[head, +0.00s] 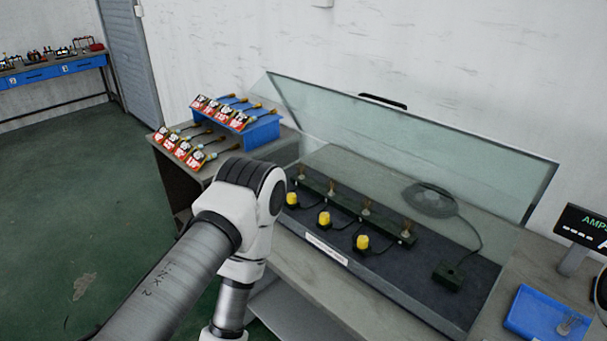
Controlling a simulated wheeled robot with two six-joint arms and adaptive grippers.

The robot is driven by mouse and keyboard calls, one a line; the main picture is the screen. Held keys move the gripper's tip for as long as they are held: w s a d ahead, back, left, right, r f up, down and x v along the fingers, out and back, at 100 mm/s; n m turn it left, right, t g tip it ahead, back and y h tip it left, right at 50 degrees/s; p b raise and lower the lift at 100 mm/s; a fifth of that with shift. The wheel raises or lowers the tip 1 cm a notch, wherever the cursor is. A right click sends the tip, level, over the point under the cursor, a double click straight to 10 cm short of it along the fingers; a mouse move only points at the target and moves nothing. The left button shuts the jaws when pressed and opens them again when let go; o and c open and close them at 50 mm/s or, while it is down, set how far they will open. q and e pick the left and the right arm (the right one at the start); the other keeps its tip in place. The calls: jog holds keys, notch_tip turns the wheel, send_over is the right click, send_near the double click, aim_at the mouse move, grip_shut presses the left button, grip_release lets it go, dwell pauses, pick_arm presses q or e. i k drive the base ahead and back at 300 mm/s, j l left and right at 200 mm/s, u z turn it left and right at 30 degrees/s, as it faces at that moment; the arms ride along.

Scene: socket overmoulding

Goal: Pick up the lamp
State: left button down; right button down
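A small clear, glass-like object (568,324), which looks like a lamp bulb, lies in a blue tray (530,318) at the lower right of the head view. It is small and its details are hard to make out. My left arm comes in from the lower left, bends at mid-picture and runs down out of the bottom edge. My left gripper is out of view. No gripper is seen near the tray.
A test box with a raised clear lid (410,140) holds a row of sockets, several yellow knobs (324,218) and a fan-like round part (430,200). A blue rack (262,132) with tagged cords stands left. An AMPS display (585,228) stands behind the tray.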

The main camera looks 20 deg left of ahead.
aim_at(302, 167)
jog(key=i+j+z, duration=0.2)
jog(key=j, duration=0.75)
jog(key=j+z, duration=0.2)
jog(key=j, duration=0.75)
